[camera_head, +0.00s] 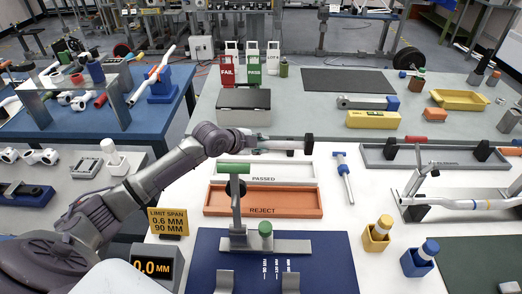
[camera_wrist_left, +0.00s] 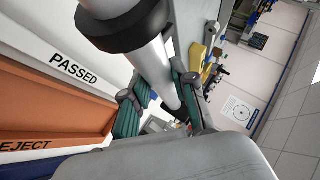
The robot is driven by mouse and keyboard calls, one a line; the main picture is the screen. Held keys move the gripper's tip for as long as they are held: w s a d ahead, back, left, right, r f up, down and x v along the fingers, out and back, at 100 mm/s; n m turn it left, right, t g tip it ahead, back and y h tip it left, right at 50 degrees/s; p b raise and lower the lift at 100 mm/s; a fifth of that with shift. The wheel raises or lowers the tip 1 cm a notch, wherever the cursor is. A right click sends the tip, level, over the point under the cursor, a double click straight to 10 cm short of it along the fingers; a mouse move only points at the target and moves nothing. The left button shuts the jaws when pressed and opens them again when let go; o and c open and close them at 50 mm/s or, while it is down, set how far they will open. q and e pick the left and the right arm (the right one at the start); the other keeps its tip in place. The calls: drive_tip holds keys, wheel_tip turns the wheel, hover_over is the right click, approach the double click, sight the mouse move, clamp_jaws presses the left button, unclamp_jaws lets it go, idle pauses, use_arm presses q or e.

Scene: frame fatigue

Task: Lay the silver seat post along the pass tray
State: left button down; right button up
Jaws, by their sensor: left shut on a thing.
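The silver seat post (camera_head: 285,145) is a pale tube with a black collar at its right end. My left gripper (camera_head: 258,144) is shut on it, and it lies nearly level, left to right, at the back edge of the white pass tray (camera_head: 275,170), marked PASSED. I cannot tell its height over the tray. In the left wrist view the post (camera_wrist_left: 152,62) runs between the green-padded fingers of my left gripper (camera_wrist_left: 160,108), its black collar near the camera. The pass tray (camera_wrist_left: 35,45) shows at left there, with no post lying in it. My right gripper is out of view.
The orange reject tray (camera_head: 265,201) lies in front of the pass tray. A grey box (camera_head: 244,107) stands behind. A silver part with a blue end (camera_head: 344,178) lies to the right on clear white table.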

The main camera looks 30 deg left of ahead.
use_arm(q)
drive_tip(key=shift+r, duration=0.15)
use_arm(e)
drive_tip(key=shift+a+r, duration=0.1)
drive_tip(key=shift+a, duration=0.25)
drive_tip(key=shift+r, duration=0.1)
use_arm(q)
drive_tip(key=b, duration=0.3)
hover_over(261, 173)
wheel_tip(261, 173, down, 5)
drive_tip(key=shift+r, duration=0.2)
drive_tip(key=shift+f+b, duration=1.25)
drive_tip(key=shift+f, duration=0.85)
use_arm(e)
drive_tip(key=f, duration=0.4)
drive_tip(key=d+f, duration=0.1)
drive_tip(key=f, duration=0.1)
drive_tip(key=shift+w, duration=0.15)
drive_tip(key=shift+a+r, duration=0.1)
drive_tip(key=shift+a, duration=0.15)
use_arm(q)
drive_tip(key=shift+f, duration=0.4)
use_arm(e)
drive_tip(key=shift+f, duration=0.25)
